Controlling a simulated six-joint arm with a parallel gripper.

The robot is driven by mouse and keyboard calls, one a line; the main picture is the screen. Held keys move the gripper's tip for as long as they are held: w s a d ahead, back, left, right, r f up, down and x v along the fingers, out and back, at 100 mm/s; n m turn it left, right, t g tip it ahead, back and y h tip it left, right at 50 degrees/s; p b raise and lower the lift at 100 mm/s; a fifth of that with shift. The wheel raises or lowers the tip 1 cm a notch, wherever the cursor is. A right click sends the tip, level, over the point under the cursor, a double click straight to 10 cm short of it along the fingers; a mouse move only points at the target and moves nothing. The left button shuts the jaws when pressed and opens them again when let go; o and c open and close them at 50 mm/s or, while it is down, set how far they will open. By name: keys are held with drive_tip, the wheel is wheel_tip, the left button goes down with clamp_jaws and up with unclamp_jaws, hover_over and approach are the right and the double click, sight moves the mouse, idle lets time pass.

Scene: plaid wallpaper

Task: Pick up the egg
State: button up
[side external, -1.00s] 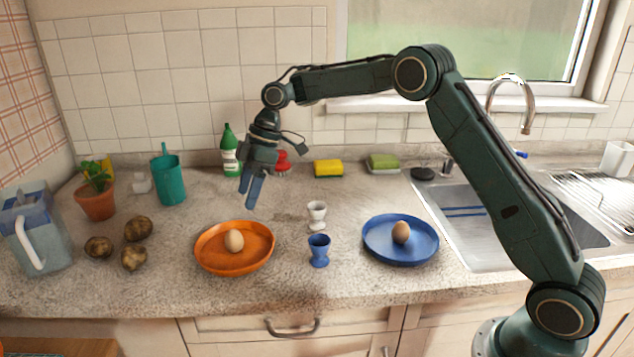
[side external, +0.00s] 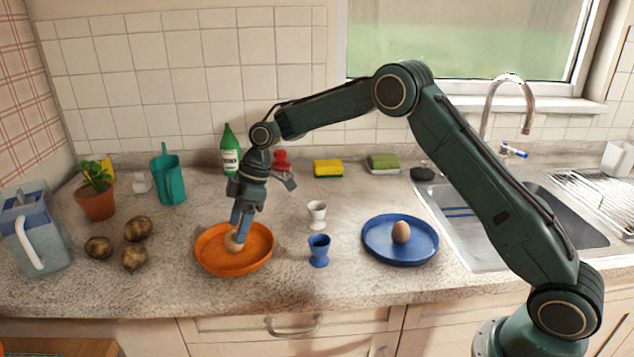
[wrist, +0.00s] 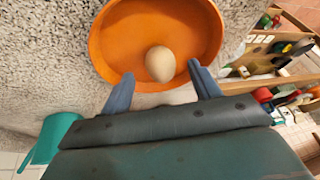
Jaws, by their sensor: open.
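A pale brown egg (side external: 233,242) lies in the orange plate (side external: 262,258) at the left of the counter; my fingers partly cover it in the side view. In the wrist view the egg (wrist: 160,64) lies in the orange plate (wrist: 112,50), just beyond and between my fingertips. My gripper (side external: 239,236) points down over the plate with its blue fingers beside the egg. In the wrist view my gripper (wrist: 162,82) is open, with a gap between each finger and the egg. A second, browner egg (side external: 401,232) lies in the blue plate (side external: 425,252) to the right.
A white egg cup (side external: 317,214) and a blue egg cup (side external: 319,250) stand between the plates. Several potatoes (side external: 134,257), a blue-grey jug (side external: 35,228) and a potted plant (side external: 96,195) are at the left. A green bottle (side external: 230,152) stands behind my gripper.

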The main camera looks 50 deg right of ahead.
drive_tip(key=shift+x, duration=1.6)
drive_tip(key=c, duration=0.7)
